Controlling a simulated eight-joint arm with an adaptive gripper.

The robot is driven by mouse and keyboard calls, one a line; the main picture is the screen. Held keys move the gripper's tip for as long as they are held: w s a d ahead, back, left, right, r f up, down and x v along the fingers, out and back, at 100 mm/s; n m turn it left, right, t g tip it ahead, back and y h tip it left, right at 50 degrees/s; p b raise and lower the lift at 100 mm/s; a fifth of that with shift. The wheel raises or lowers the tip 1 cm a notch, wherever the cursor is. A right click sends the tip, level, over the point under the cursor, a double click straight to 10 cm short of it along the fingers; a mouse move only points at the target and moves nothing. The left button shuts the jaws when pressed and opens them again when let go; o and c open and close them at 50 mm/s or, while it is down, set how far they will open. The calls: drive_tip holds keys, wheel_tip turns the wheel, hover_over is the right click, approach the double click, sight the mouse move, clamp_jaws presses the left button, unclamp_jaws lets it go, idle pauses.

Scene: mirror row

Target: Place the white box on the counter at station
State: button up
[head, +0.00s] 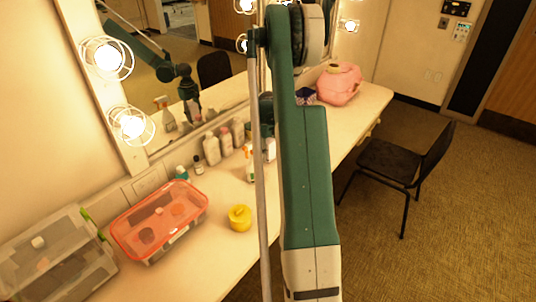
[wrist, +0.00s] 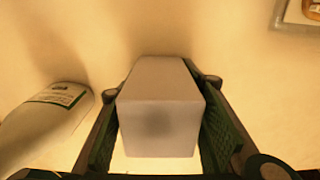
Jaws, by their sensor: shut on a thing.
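The white box (wrist: 160,112) is between the two green-padded fingers of my gripper (wrist: 162,85) in the wrist view. The fingers press on its left and right sides. A pale counter surface shows around it; I cannot tell whether the box touches it. In the head view the counter (head: 215,262) runs from the lower left to the back right below the mirror. My arm covers much of the middle there and largely hides my gripper and the box.
A white bottle (wrist: 45,125) is left of my gripper. Along the mirror stand several bottles (head: 212,150). A black chair (head: 395,163) stands at right.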

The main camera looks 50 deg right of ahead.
sight(268, 140)
drive_tip(key=shift+f, duration=0.15)
drive_tip(key=o, duration=0.5)
drive_tip(key=shift+c, duration=0.2)
drive_tip(key=o, duration=0.5)
drive_tip(key=shift+c, duration=0.2)
wheel_tip(268, 140, up, 12)
drive_tip(key=shift+r+p, duration=0.15)
drive_tip(key=shift+p, duration=0.6)
